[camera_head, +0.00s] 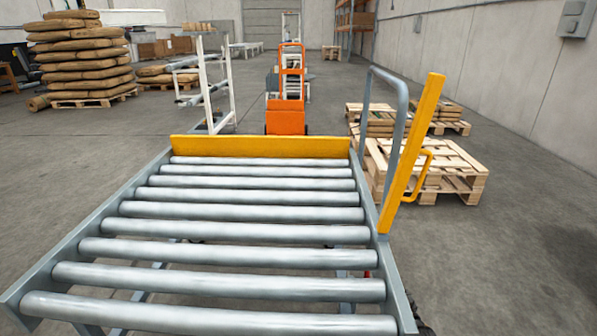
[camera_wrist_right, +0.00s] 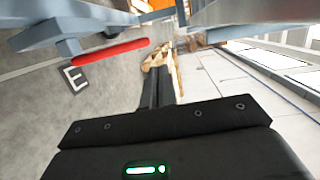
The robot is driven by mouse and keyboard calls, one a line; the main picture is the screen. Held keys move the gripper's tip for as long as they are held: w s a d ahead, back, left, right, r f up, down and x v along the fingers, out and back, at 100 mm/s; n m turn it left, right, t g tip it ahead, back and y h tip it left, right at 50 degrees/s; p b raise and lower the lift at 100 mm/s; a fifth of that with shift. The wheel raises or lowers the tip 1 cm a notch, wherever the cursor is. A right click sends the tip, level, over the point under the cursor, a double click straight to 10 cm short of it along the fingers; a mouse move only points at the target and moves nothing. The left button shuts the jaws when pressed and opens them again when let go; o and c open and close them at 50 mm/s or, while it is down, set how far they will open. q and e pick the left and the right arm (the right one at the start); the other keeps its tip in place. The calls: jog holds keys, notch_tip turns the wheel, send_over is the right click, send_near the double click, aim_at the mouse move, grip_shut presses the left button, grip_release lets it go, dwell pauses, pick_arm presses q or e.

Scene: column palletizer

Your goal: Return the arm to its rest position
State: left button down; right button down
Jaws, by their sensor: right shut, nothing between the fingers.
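My right gripper (camera_wrist_right: 156,78) shows in the right wrist view. Its dark fingers are together, with nothing between them. Grey metal frame parts (camera_wrist_right: 230,15) and a red bar (camera_wrist_right: 110,52) lie past it near the top of that view; I see no contact with them. In the head view neither gripper shows; only a small dark part is seen at the lower right edge of the conveyor. My left gripper is in neither view.
A roller conveyor (camera_head: 240,213) with a yellow end stop (camera_head: 260,146) fills the front, its rollers empty. A yellow post (camera_head: 412,150) and grey hoop (camera_head: 396,120) rise on its right. Behind stand wooden pallets (camera_head: 425,170), an orange stacker (camera_head: 286,120) and stacked sacks (camera_head: 82,60).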

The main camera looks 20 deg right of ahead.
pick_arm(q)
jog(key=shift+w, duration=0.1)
